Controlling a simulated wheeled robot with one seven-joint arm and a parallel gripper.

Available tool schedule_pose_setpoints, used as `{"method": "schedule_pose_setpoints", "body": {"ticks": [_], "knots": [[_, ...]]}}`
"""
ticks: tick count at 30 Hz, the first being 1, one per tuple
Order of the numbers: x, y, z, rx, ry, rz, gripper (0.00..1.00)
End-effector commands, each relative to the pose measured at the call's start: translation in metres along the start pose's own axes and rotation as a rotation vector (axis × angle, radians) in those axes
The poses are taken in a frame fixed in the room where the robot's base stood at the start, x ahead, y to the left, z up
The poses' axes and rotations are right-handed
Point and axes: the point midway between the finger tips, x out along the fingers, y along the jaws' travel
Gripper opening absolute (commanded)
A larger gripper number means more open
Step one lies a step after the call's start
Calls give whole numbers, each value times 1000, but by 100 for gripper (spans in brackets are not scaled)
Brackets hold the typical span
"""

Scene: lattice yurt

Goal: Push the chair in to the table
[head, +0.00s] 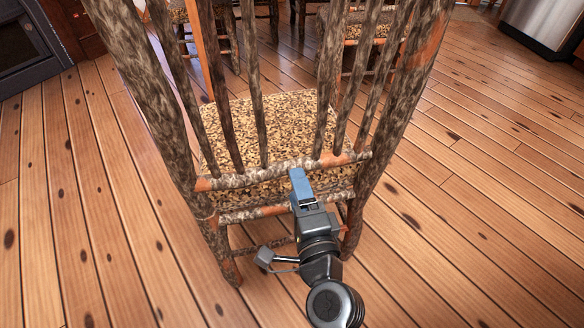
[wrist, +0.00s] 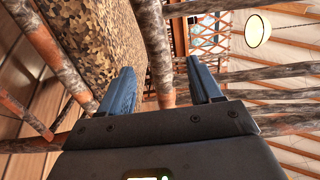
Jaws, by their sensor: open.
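The chair (head: 265,125) is wooden, with bark-patterned posts and spindles and a speckled seat. Its back faces me and fills the middle of the head view. My gripper (head: 298,178) is at the lower rail of the chair back, near its middle. In the wrist view my gripper (wrist: 163,82) has its two blue fingers apart, and a chair rail (wrist: 156,45) shows between them. I cannot tell whether the fingers touch it. The speckled seat (wrist: 90,35) is to the left there. I cannot make out the table in either view.
Other similar chairs (head: 365,30) stand beyond, at the top of the head view. A dark stove-like unit (head: 30,45) is at the upper left and a steel appliance (head: 540,22) at the upper right. The plank floor (head: 470,200) is clear on both sides.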

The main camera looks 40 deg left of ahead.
Motion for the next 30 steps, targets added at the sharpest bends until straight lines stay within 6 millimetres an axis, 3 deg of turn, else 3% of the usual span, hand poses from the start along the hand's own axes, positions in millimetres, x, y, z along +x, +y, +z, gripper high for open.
{"method": "schedule_pose_setpoints", "body": {"ticks": [6,12,23,30], "knots": [[45,1,-1,-1,2,-2,64],[66,1,-1,-1,2,-1,64],[71,1,-1,-1,2,0,64],[71,1,-1,-1,2,0,42]]}}
